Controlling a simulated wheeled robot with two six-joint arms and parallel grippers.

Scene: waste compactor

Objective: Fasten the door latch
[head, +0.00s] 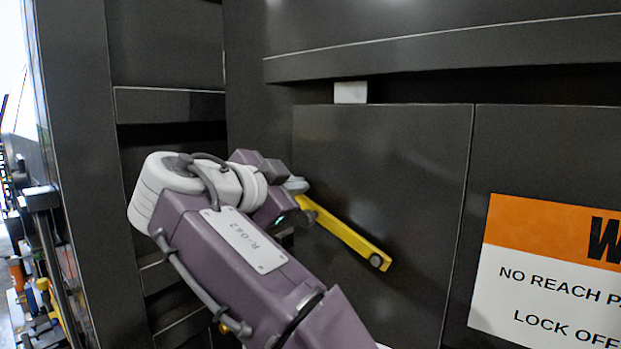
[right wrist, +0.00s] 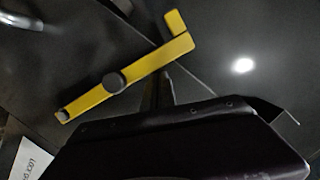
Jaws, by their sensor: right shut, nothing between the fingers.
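The yellow door latch (head: 345,234) lies on the dark compactor door (head: 390,150), slanting down to the right in the head view. Its upper left end is partly hidden by my right arm. In the right wrist view the latch (right wrist: 92,98) shows a dark round knob on its bar and a bent yellow end at upper right. My right gripper (right wrist: 160,88) is shut and empty, its narrow fingers close beside the latch bar. I cannot tell whether they touch it. In the head view the fingers are mostly hidden behind the wrist. My left gripper is not in view.
An orange and white warning sign (head: 550,280) is on the panel at right. A horizontal dark beam (head: 450,50) runs above the door, with a small pale block (head: 350,92) under it. A dark upright post (head: 85,150) stands at left. The door face right of the latch is clear.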

